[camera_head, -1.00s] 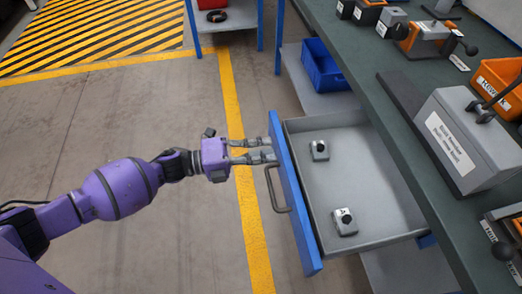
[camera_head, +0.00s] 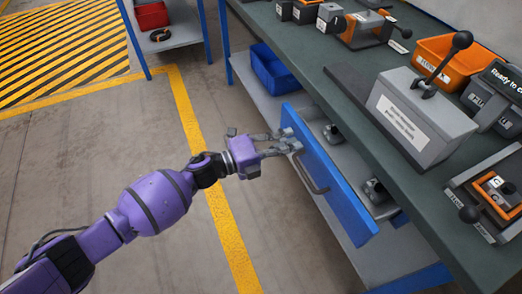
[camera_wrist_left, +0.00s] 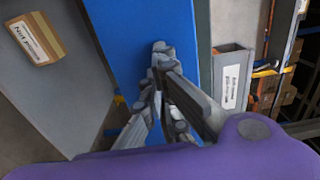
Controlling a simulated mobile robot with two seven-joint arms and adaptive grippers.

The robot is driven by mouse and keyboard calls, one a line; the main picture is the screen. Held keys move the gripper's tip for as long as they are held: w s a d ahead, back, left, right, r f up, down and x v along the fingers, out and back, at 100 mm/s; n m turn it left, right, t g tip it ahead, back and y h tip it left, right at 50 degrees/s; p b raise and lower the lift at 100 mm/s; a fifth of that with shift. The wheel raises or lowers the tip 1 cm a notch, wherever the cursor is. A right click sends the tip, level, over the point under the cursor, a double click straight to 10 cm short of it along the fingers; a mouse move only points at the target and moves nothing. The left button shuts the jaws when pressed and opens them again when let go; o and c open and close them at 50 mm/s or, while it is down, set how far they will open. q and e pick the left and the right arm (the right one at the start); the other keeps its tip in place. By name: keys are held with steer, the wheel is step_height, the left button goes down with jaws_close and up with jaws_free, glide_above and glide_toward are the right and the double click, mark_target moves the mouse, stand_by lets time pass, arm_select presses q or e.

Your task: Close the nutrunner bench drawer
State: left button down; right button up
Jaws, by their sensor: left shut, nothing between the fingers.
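The bench drawer has a blue front (camera_head: 325,170) with a dark bar handle (camera_head: 308,174). It is partly open, with a strip of its grey inside showing between the front and the bench top. Two small grey parts (camera_head: 333,133) and (camera_head: 376,189) lie in it, partly hidden. My left gripper (camera_head: 295,140) is shut and empty, its fingertips at the outer face of the drawer front, near the far end and beyond the handle. In the left wrist view the shut fingers (camera_wrist_left: 160,75) are against the blue front (camera_wrist_left: 140,40); exact contact is hard to tell. My right gripper is not in view.
The green bench top (camera_head: 350,85) overhangs the drawer and carries a grey box with a lever (camera_head: 415,110), an orange bin (camera_head: 450,60) and several fixtures. A blue bin (camera_head: 275,70) sits on the lower shelf. The floor at left is clear.

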arm_select(q)
steer(key=b+x, duration=0.1)
steer(key=x, duration=0.7)
steer(key=shift+w+d, duration=0.15)
steer(key=shift+d, duration=0.25)
steer(key=shift+w+d+b, duration=0.15)
steer(key=shift+d+b, duration=0.15)
steer(key=shift+b, duration=0.05)
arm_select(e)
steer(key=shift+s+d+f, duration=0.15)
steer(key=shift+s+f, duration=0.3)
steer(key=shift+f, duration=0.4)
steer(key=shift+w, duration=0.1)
arm_select(q)
steer(key=shift+r, duration=0.1)
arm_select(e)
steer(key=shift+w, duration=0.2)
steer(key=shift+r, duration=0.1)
